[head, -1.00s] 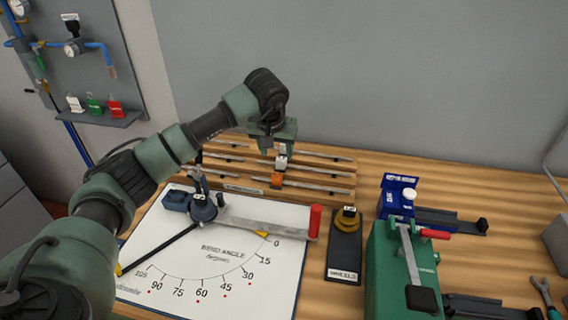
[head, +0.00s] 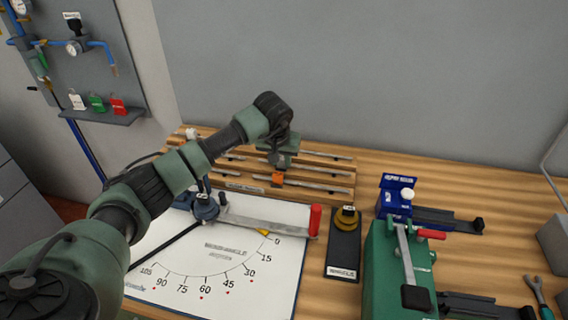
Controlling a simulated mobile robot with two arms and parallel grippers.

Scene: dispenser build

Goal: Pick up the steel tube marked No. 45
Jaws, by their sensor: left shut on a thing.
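My left gripper (head: 281,163) is lowered onto the wooden tube rack (head: 347,196) at the back of the bench. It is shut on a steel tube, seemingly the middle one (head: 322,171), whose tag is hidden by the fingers. A front tube (head: 322,188) with an orange tag (head: 277,180) lies just in front of it, and a back tube (head: 325,155) lies behind. No number on the tubes is readable. My right gripper does not show.
A white bend-angle board (head: 225,265) with a bender and red-handled lever (head: 315,220) lies in front of the rack.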

